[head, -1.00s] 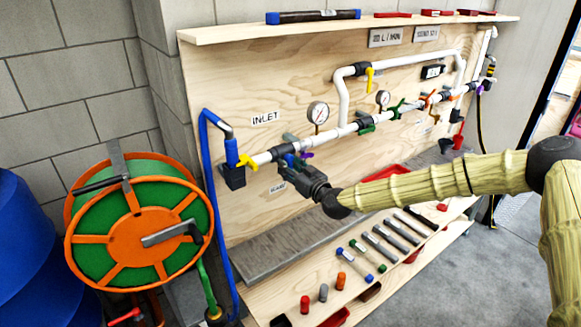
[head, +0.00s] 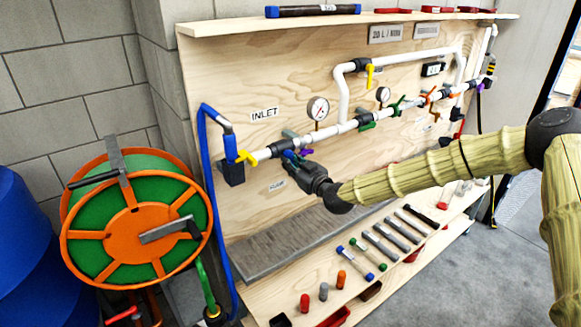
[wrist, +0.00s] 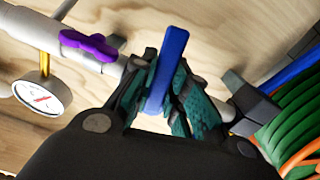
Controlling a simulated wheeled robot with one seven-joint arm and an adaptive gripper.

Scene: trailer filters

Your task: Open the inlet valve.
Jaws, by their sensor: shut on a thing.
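The white pipe line (head: 345,127) runs along the plywood board under an INLET label (head: 265,115). A blue lever handle (wrist: 166,70) stands between the teal finger pads of my gripper (wrist: 168,85) in the wrist view. My gripper (head: 297,163) is shut on this handle at the pipe in the head view, and its fingers partly hide the valve body. A yellow handle (head: 247,157) sits left of it, by the blue hose's end. A purple handle (wrist: 89,45) is on the pipe beside my gripper. Which handle the label belongs to is not certain.
A pressure gauge (head: 318,108) sits just right of the label; it also shows in the wrist view (wrist: 42,95). A green and orange hose reel (head: 135,232) stands at left. Tools and coloured cylinders (head: 342,279) lie on the lower shelf. Grey floor is open at right.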

